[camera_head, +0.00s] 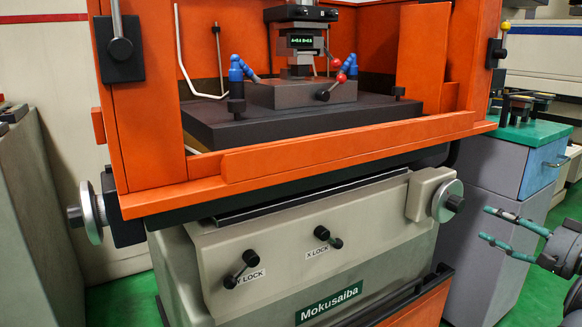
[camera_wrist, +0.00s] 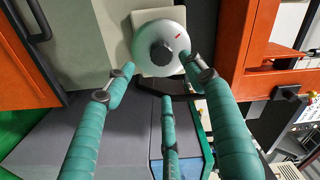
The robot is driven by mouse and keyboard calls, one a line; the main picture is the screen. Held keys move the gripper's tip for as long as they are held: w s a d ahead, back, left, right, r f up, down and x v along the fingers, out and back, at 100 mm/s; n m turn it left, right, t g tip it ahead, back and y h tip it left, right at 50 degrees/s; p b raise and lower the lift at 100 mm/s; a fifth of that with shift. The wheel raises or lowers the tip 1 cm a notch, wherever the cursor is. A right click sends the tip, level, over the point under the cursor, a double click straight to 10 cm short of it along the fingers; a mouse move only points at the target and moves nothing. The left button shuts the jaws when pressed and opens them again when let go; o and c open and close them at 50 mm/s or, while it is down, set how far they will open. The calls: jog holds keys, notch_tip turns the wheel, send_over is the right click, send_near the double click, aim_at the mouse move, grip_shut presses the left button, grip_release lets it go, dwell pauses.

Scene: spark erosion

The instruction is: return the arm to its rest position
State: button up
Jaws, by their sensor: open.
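My gripper (camera_head: 486,224) is at the right edge of the head view, with its teal fingers pointing left. In the wrist view my gripper (camera_wrist: 158,76) shows its teal fingers spread apart with nothing held between them. The nearest thing ahead of it is a pale round handwheel (camera_head: 440,201) on the right side of the machine. The handwheel also shows in the wrist view (camera_wrist: 146,33), beyond the fingertips. In the head view there is a gap between fingers and handwheel. Most of my arm is out of view.
The orange-framed machine (camera_head: 330,158) fills the middle, with two lock levers on its front. A grey cabinet (camera_head: 490,170) with a green top (camera_head: 530,131) stands close behind my gripper. Another handwheel (camera_head: 90,213) is on the left. Green floor (camera_head: 515,295) shows below my gripper.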

aim_at(461, 207)
jog(key=p+x, duration=0.1)
jog(key=x, duration=0.2)
jog(key=p+x, duration=0.2)
jog(key=x, duration=0.1)
jog(key=p+x, duration=0.2)
jog(key=x, duration=0.1)
jog(key=shift+w+a+r, duration=0.2)
jog(key=shift+a+r, duration=0.15)
jog(key=shift+a, duration=0.05)
jog(key=shift+s+f+m, duration=0.1)
jog(key=shift+f+m, duration=0.05)
jog(key=shift+m, duration=0.65)
jog(key=m, duration=0.4)
jog(key=n, duration=1.2)
jog(key=shift+n, duration=0.4)
jog(key=n, duration=0.4)
jog(key=shift+n, duration=0.3)
